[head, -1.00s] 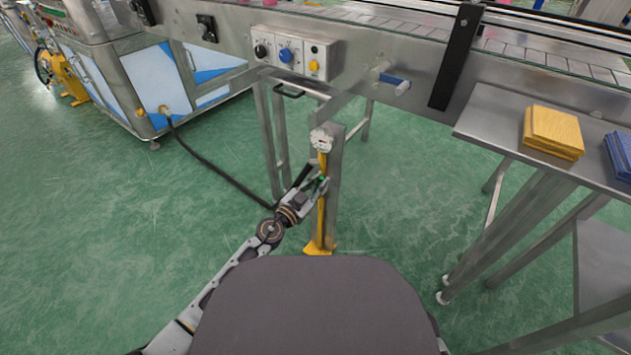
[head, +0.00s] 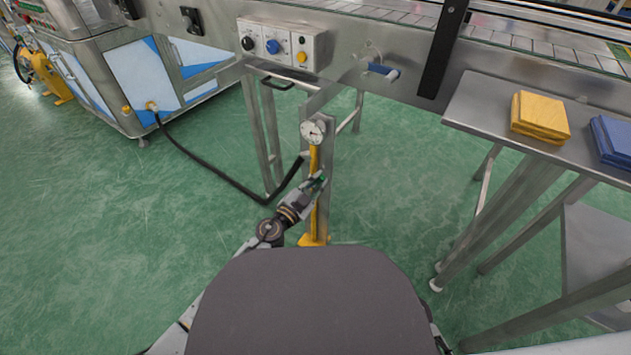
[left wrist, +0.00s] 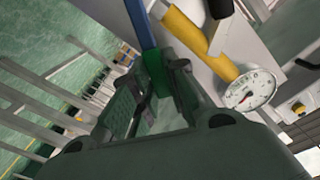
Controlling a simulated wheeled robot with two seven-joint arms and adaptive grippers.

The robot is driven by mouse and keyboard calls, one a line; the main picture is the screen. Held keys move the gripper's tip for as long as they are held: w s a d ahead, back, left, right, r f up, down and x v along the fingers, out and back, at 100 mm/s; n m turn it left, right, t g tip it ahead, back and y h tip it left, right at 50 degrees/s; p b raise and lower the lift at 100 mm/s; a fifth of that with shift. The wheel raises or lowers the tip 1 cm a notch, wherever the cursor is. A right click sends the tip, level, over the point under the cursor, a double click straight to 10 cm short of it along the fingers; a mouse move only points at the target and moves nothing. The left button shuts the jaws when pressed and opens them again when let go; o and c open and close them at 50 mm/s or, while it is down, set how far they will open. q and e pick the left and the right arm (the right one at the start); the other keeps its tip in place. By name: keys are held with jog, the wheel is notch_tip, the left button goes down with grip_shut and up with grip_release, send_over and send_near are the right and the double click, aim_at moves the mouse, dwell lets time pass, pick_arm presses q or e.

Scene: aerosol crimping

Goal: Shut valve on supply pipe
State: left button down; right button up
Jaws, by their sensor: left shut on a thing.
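The yellow supply pipe (head: 314,218) stands upright against a grey metal post, with a round white gauge (head: 313,131) at its top. In the left wrist view the pipe (left wrist: 200,42) and gauge (left wrist: 250,90) are close, right of the fingers. My left gripper (head: 317,184) is at the pipe, below the gauge. In the left wrist view it (left wrist: 160,88) is shut on the valve handle (left wrist: 141,24), a narrow bar that looks blue beyond the fingers and green between them. The fingers hide part of the handle. The valve body is hard to make out. My right gripper is not in view.
A black hose (head: 215,172) runs from the machine at left toward the pipe. The conveyor side, with a knob panel (head: 283,44) and a blue-handled lever (head: 383,70), is above. A metal table (head: 480,100) with yellow and blue stacks stands right.

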pick_arm(q)
jog(key=shift+f, duration=0.1)
dwell(0.3)
jog(key=c, duration=1.4)
grip_release()
jog(key=shift+s+a, duration=0.1)
jog(key=shift+v, duration=5.85)
